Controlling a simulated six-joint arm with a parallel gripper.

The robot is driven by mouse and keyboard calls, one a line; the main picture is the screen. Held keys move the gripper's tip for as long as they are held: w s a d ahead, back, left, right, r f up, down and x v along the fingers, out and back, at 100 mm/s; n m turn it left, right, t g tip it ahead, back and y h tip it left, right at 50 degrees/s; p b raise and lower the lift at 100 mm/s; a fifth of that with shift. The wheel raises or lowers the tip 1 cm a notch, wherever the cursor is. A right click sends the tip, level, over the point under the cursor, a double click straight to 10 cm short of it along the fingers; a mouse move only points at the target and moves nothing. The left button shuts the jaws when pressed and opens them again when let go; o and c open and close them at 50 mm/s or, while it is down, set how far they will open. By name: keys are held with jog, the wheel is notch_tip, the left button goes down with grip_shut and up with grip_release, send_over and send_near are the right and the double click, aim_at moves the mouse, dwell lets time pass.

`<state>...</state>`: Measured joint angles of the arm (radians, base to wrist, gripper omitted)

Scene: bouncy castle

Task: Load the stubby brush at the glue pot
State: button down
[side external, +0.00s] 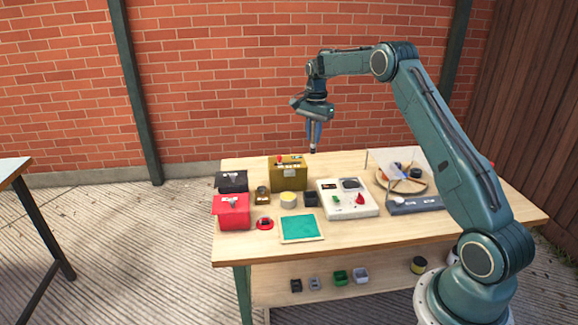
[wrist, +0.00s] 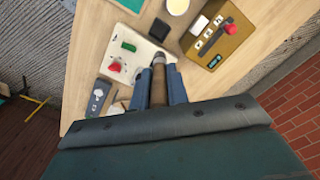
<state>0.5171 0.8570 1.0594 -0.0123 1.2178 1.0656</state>
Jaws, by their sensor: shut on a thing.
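My gripper (side external: 313,138) is up in the air above the back of the bench. In the wrist view its two blue fingers (wrist: 159,88) are shut on a short brush (wrist: 158,84) with a brown handle and a greyish tip. In the side view the brush (side external: 313,149) hangs tip down, clear of everything below. A round pot with a pale yellow top (side external: 288,199), which looks like the glue pot, stands on the bench left of a small black container. It also shows at the top of the wrist view (wrist: 177,6). The brush is apart from it.
A white board (side external: 365,211) with green and red pieces lies right of the pot. An olive box (side external: 289,178) stands behind it. Red (side external: 231,213) and black boxes, a teal mat (side external: 301,227), a round wooden tray and an upright clear panel (side external: 390,160) are also there.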

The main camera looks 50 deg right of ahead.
jog(key=shift+f, duration=0.1)
dwell(0.3)
jog(key=w+a+f+t+h, duration=0.1)
jog(key=w+a+f+t, duration=0.2)
jog(key=a+f, duration=0.3)
jog(key=shift+w+f+t, duration=0.4)
jog(key=shift+w+f, duration=0.05)
jog(key=shift+f, duration=1.35)
jog(key=shift+f, duration=0.1)
jog(key=shift+f, duration=2.85)
jog(key=shift+f, duration=0.7)
jog(key=shift+r, duration=0.15)
notch_tip(320, 180, up, 7)
dwell(0.3)
